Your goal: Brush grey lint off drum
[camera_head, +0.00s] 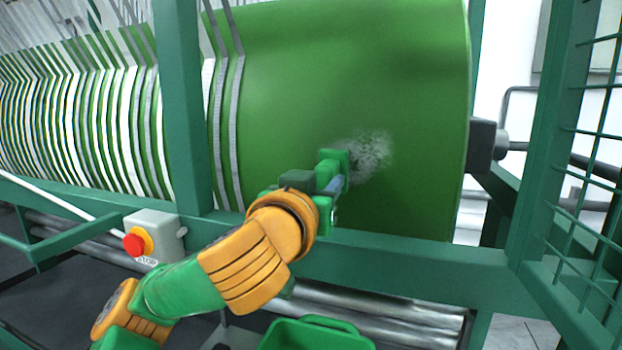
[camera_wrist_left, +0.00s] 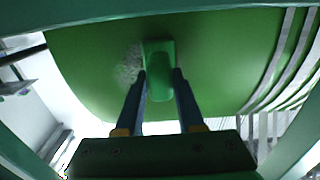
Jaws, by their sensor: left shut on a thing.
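The large green drum (camera_head: 290,80) lies across the head view and fills the top of the left wrist view (camera_wrist_left: 220,60). A patch of grey lint (camera_head: 370,155) is on its lower right face; it also shows in the left wrist view (camera_wrist_left: 130,65), just left of the brush. My left gripper (camera_head: 328,186) is shut on a green brush (camera_wrist_left: 159,70). The brush head is at the lint's left edge in the head view and partly covers it; I cannot tell if it touches the drum. My right gripper is not in view.
Grey and white webbing straps (camera_head: 90,120) wrap the drum's left part. A green post (camera_head: 180,100) and crossbeam (camera_head: 420,265) stand before it. A red stop button (camera_head: 137,241) is at lower left. A green bin (camera_head: 315,335) is below. A mesh guard (camera_head: 590,180) stands right.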

